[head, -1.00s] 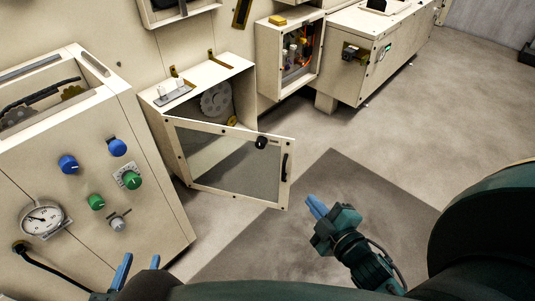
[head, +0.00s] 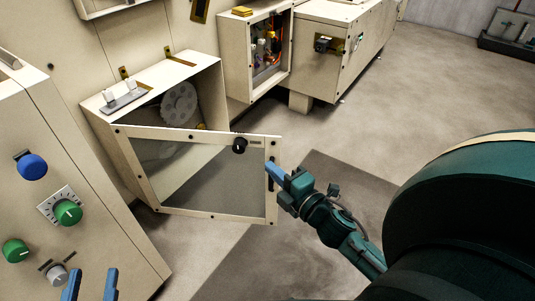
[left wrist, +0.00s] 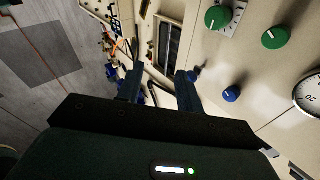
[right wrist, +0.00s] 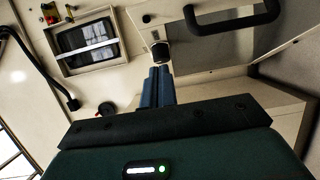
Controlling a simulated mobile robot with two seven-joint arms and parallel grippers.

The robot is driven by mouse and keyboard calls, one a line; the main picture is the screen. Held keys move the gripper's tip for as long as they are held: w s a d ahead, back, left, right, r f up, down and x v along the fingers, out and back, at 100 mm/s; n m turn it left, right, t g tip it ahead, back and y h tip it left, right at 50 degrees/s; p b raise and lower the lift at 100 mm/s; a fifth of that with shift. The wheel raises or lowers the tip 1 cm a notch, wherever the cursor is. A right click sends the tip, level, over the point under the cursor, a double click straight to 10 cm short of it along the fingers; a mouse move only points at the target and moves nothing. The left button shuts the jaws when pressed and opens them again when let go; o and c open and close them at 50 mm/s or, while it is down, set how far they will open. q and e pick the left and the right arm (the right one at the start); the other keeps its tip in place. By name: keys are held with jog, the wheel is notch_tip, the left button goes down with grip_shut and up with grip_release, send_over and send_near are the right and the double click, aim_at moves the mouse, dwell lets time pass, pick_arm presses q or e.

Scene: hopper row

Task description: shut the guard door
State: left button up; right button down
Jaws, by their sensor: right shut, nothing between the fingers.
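The guard door (head: 270,201) is a cream frame around a clear panel, hinged at its left on a cream box (head: 207,66). It stands swung open, and a grey gear disc (head: 180,102) shows in the box behind it. The door has a black knob (head: 239,145) and a black handle (head: 271,175) at its right edge; the handle also shows in the right wrist view (right wrist: 232,22). My right gripper (head: 270,168) is shut and empty, with its blue fingertips at the handle edge; contact is unclear. My left gripper (head: 90,284) is open and empty at the bottom left.
A cream control panel with a blue knob (head: 33,167) and green knobs (head: 68,212) stands at the left, near my left gripper. An open wiring box (head: 235,55) is behind the guard box. The floor (head: 400,110) to the right is clear.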

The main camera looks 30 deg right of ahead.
aim_at(259, 143)
jog(key=w, duration=0.2)
jog(key=w+d+b, duration=0.1)
jog(key=w, duration=0.1)
jog(key=w+d, duration=0.1)
jog(key=w, duration=0.1)
jog(key=shift+w+d, duration=0.15)
jog(key=shift+d, duration=0.05)
pick_arm(q)
jog(key=shift+d, duration=0.15)
jog(key=shift+w, duration=0.1)
pick_arm(e)
jog(key=shift+w+d, duration=0.1)
